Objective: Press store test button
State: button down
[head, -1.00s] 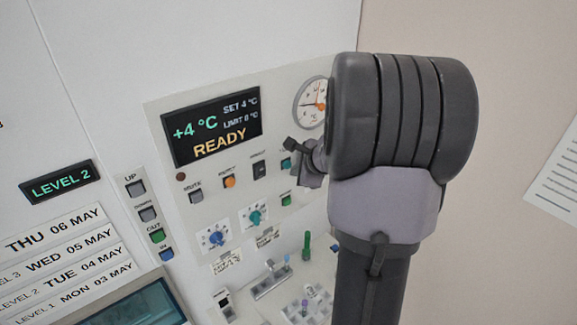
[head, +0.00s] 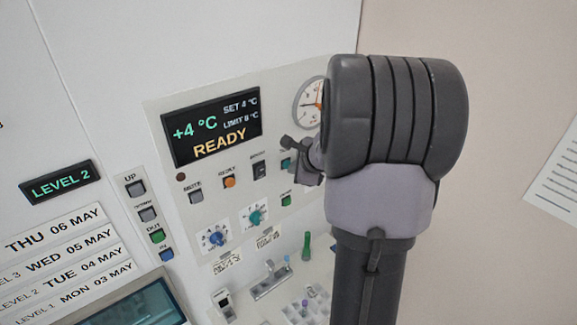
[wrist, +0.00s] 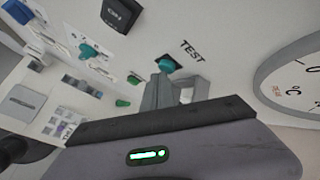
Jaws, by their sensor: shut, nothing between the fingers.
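The test button is a teal square key labelled TEST in the wrist view (wrist: 167,64). In the head view the button (head: 286,163) shows at the right end of the key row below the display, partly beside my gripper. My gripper (wrist: 164,82) is shut and empty, its grey fingertips just below the button in the wrist view. I cannot tell whether they touch it. In the head view my gripper (head: 304,166) is small and mostly hidden behind my arm's wrist. The display (head: 211,124) reads +4 °C and READY.
A round gauge (head: 309,103) sits right of the display, partly behind my arm. Mute (head: 196,196), orange (head: 229,182) and black (head: 259,171) keys lie left of the test button. Knobs (head: 255,214) are below.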

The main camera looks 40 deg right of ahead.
jog(key=shift+w, duration=0.15)
dwell(0.4)
jog(key=shift+s+a+b, duration=0.1)
jog(key=shift+s+b, duration=0.3)
jog(key=shift+s, duration=0.45)
jog(key=s, duration=0.1)
jog(key=s+b, duration=0.1)
jog(key=s, duration=0.3)
jog(key=shift+a+b, duration=0.25)
jog(key=shift+b, duration=0.1)
